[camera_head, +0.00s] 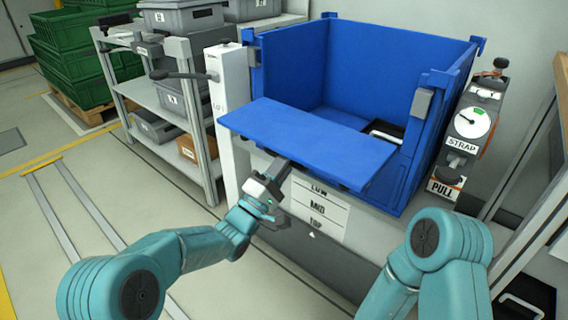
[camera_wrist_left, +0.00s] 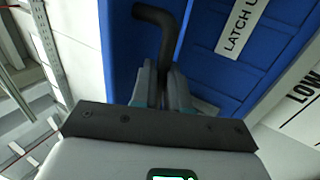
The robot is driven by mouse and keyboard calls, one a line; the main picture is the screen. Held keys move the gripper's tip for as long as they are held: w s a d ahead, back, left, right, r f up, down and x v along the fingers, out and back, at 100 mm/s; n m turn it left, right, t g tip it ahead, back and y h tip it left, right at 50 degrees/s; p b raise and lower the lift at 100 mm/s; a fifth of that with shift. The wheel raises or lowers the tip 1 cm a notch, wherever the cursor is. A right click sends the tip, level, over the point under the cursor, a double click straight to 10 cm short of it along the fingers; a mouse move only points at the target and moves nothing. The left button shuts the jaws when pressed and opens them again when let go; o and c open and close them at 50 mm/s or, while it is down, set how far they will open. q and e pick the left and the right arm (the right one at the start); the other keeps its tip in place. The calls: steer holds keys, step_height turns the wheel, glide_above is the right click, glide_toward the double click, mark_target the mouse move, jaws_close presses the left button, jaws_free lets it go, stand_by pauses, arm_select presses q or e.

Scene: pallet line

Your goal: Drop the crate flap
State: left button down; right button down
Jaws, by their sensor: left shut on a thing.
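The blue crate (camera_head: 345,60) stands on a pale bench. Its front flap (camera_head: 305,140) leans outward, tilted well over toward me, with its left part over the bench's front. In the left wrist view, the blue panel (camera_wrist_left: 205,55) carries a label starting "LATCH". My left gripper (camera_head: 280,172) is below the flap's near edge. The left wrist view shows its fingers (camera_wrist_left: 165,85) shut on a dark bent handle (camera_wrist_left: 158,25) in front of the blue panel. The head view hides most of this grip. My right arm shows at the lower right, but its gripper is out of view.
A strap device with a dial (camera_head: 472,123) and a "PULL" tag stands right of the crate. A white post (camera_head: 230,80) stands at its left. A LOW/MID/TOP sign (camera_head: 318,208) is on the bench front. Left are a shelf with grey bins (camera_head: 170,98) and green crates (camera_head: 75,60).

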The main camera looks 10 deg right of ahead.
arm_select(q)
steer(key=shift+d+f, duration=0.2)
steer(key=shift+f, duration=0.15)
steer(key=c, duration=1.2)
jaws_free()
steer(key=shift+c, duration=0.2)
steer(key=shift+o, duration=0.6)
steer(key=shift+w+f, duration=0.15)
steer(key=shift+a+r, duration=0.1)
steer(key=shift+r, duration=0.1)
steer(key=p+v, duration=0.4)
steer(key=v, duration=1.2)
steer(key=shift+s+a, duration=0.15)
steer(key=shift+s, duration=0.15)
arm_select(e)
steer(key=shift+g, duration=0.6)
steer(key=shift+s+a+r, duration=0.15)
steer(key=shift+s+r, duration=0.6)
steer(key=shift+r, duration=0.2)
steer(key=shift+s+a+r, duration=0.15)
steer(key=shift+s+r, duration=0.6)
steer(key=shift+r, duration=0.2)
arm_select(q)
steer(key=shift+r, duration=0.1)
